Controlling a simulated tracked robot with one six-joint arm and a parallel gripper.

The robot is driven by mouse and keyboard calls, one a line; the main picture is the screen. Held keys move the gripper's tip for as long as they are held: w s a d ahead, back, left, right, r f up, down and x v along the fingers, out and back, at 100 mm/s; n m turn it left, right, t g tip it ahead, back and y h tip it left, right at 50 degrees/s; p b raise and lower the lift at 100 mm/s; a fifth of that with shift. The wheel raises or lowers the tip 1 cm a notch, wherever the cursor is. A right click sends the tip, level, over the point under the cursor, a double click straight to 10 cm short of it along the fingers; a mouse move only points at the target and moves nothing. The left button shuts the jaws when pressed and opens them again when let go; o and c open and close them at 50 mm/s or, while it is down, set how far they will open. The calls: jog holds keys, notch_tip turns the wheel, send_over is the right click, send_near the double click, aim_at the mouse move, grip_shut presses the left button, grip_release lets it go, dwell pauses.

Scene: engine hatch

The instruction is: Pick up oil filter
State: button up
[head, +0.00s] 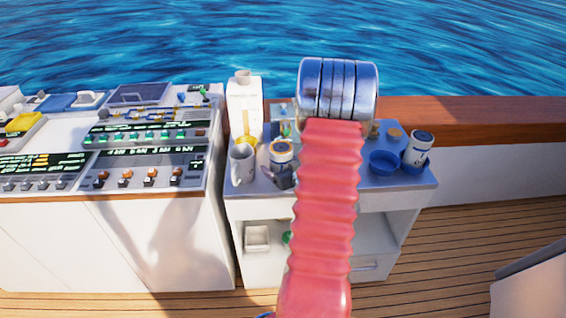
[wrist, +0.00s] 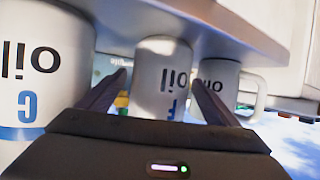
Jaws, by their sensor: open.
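An oil filter, a white can marked "oil F", stands in the middle of the wrist view (wrist: 160,75), which is upside down. It appears to be the can with a blue band in the head view (head: 283,153), on the small white cabinet. My gripper (wrist: 157,84) is open, with one finger on either side of the filter in the picture. I cannot tell whether they touch it. A larger white can marked "oil" (wrist: 40,60) is close on the left of the wrist view. In the head view my red-sleeved arm hides part of the cabinet top.
A mug marked "oil" (wrist: 222,85) stands close beside the filter, and also shows in the head view (head: 242,164). A white jug (head: 244,105) stands behind. A blue bowl (head: 384,162) and another can (head: 417,151) are at the right. A control console (head: 145,150) adjoins the cabinet.

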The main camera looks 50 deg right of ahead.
aim_at(281, 147)
jog(key=shift+c, duration=0.7)
jog(key=c, duration=1.1)
jog(key=shift+r, duration=0.2)
notch_tip(281, 147, up, 10)
jog(key=shift+f, duration=0.15)
dwell(0.4)
